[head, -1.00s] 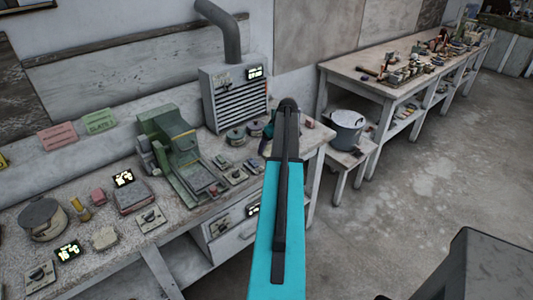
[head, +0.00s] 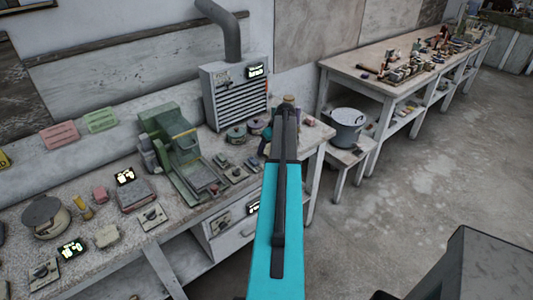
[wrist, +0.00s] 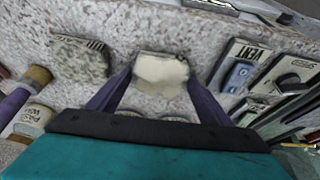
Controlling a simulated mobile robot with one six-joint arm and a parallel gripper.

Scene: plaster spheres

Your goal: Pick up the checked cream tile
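In the head view my teal arm reaches over the bench's right end and hides the tile and the fingers.
A greyish speckled piece (wrist: 80,57) with a lettered card lies left of the tile. A VENT switch panel (wrist: 238,72) and a knob panel (wrist: 290,80) are to the right. Jars (wrist: 33,117) stand at lower left. A green machine (head: 175,160) stands mid-bench.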

